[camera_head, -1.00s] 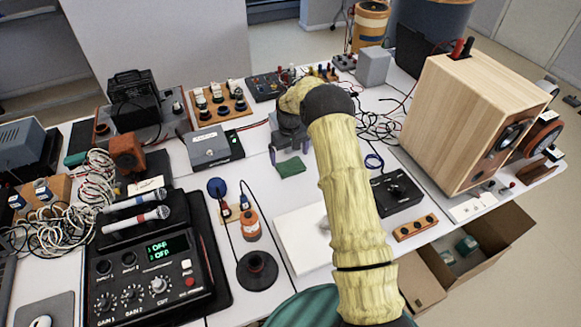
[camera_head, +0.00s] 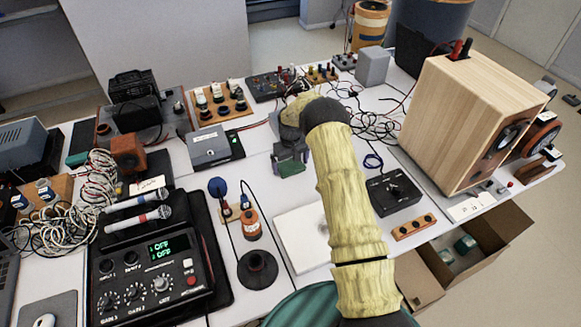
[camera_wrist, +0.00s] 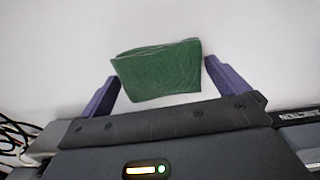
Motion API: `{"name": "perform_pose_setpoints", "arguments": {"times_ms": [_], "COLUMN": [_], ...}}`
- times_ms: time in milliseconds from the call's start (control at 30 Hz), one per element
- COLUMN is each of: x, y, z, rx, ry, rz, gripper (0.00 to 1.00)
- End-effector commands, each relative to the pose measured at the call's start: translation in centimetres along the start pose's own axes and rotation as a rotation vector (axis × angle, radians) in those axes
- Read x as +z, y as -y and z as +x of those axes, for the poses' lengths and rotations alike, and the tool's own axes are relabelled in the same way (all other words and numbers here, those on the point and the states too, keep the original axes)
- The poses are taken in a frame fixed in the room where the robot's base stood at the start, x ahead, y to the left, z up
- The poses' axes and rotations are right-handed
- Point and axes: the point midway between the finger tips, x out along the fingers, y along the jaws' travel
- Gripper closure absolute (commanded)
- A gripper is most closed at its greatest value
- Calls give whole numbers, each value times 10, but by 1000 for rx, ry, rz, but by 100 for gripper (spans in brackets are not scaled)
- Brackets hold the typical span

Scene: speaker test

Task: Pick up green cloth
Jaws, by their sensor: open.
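The green cloth (camera_head: 291,168) is a small dark green folded piece lying on the white table, near the middle of the head view. It also shows whole in the wrist view (camera_wrist: 158,72), lying between and slightly beyond my two purple fingers. My gripper (camera_head: 290,163) is low over the cloth and hides part of it in the head view. In the wrist view my gripper (camera_wrist: 162,88) is open, with one finger on each side of the cloth and a gap to each. I cannot tell how high the fingers are above the table.
A grey box device (camera_head: 212,148) stands left of my gripper. A black control box (camera_head: 394,193) and a large wooden speaker (camera_head: 470,125) are to the right. A white pad (camera_head: 303,237) lies nearer. Cables (camera_head: 365,125) run behind on the right.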

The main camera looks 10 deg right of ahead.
Motion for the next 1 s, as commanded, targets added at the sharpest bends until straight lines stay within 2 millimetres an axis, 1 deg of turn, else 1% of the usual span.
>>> {"name": "perform_pose_setpoints", "arguments": {"times_ms": [200,367,633,733,867,1000], "x": [0,0,0,0,-1,-1], "y": [0,0,0,0,0,0], "z": [0,0,-1,-6,-22,-48], "rx": [0,0,0,0,1,1], "ry": [0,0,0,-1,-4,-4], "rz": [0,0,0,0,1,1], "gripper": [0,31,32,32,32,32]}}
